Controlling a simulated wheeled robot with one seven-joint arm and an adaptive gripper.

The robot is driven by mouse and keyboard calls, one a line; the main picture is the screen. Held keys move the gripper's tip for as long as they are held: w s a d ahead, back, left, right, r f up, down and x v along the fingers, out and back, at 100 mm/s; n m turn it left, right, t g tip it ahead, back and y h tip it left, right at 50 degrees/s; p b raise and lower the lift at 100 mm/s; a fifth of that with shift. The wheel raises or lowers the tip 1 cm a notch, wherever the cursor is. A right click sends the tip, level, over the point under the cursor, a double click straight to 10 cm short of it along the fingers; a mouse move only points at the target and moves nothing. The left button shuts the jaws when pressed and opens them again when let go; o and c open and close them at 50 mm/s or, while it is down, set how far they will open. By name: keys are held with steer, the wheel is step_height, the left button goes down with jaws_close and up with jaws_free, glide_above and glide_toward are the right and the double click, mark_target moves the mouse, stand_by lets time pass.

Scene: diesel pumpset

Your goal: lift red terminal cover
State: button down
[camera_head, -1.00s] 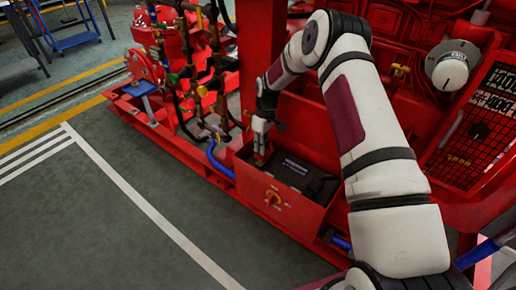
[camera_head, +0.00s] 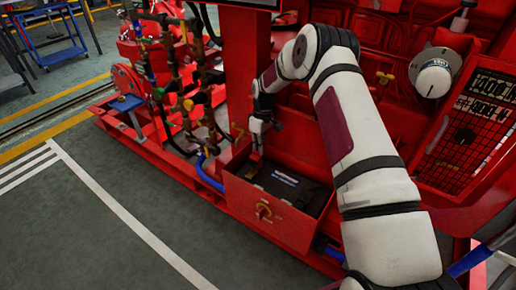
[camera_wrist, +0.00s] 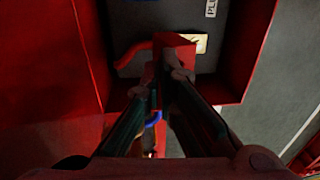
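The red terminal cover (camera_wrist: 177,42) is a small red block at the top middle of the wrist view, between and just beyond my fingertips. My gripper (camera_wrist: 165,74) is closed in on it, one finger at each side; the fingers hide part of it. In the head view my gripper (camera_head: 257,150) points down over the left end of the dark battery (camera_head: 288,186), above its top. The cover is too small to make out clearly there. The battery top (camera_wrist: 135,22) shows behind the cover in the wrist view.
A red post (camera_head: 247,75) and pipes (camera_head: 185,90) are near the arm. The grey floor (camera_head: 90,240) at left is clear.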

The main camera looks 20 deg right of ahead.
steer(key=shift+s+a+f, duration=0.7)
steer(key=shift+a+f, duration=0.1)
steer(key=c, duration=1.8)
jaws_free()
steer(key=shift+a, duration=0.15)
steer(key=shift+w+f, duration=0.1)
steer(key=shift+d, duration=0.45)
steer(key=shift+r, duration=0.25)
steer(key=r, duration=0.4)
steer(key=w+r, duration=0.1)
steer(key=r, duration=0.3)
steer(key=d+r, duration=0.1)
steer(key=r, duration=0.3)
steer(key=shift+w, duration=0.15)
